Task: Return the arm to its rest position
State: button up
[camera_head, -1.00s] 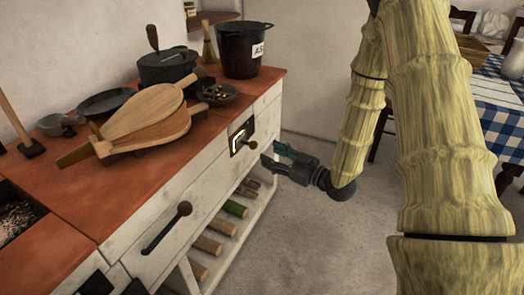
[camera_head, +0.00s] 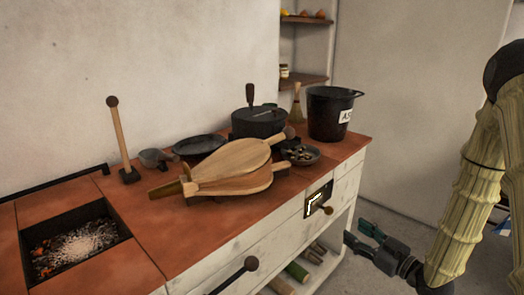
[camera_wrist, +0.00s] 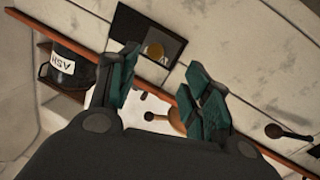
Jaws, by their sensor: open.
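My gripper (camera_head: 366,236) is at the lower right of the head view, in front of the white cabinet's right end and below the counter top. Its two green-padded fingers are apart, with nothing between them. In the wrist view my gripper (camera_wrist: 160,92) also shows open, with the cabinet front beyond it. My yellow-green arm runs down the right edge of the head view, bent at its lower end.
The red counter (camera_head: 225,225) holds wooden bellows (camera_head: 230,170), a lidded black pot (camera_head: 258,122), an ash bucket (camera_head: 328,115) and an ember pit (camera_head: 75,245). A dark plate with a knob (camera_head: 318,200) and a drawer handle (camera_head: 238,273) stick out in front. Open floor lies right of the cabinet.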

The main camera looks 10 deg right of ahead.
jog(key=s+a+f+m+g+h, duration=0.1)
jog(key=s+a+f+g+h, duration=0.15)
jog(key=f, duration=0.55)
jog(key=s+a+f+m+g+h, duration=0.1)
jog(key=s+a+f+m+g, duration=0.15)
jog(key=f, duration=0.45)
jog(key=s+a+f+m+g+h, duration=0.1)
jog(key=s+a+f+g, duration=0.15)
jog(key=f, duration=0.55)
jog(key=s+a+f+m+g+h, duration=0.1)
jog(key=s+a+f+g, duration=0.2)
jog(key=s, duration=0.6)
jog(key=s+a+f+m+g+h, duration=0.1)
jog(key=s+f+g, duration=0.1)
jog(key=s+f, duration=0.5)
jog(key=s+a+f+m+g+h, duration=0.1)
jog(key=s+a+f+g, duration=0.2)
jog(key=s, duration=0.7)
notch_tip(320, 180, up, 33)
jog(key=p, duration=3.2)
jog(key=shift+s+d+f+p, duration=0.2)
jog(key=shift+s+p, duration=0.05)
jog(key=shift+p, duration=0.05)
jog(key=shift+g, duration=0.25)
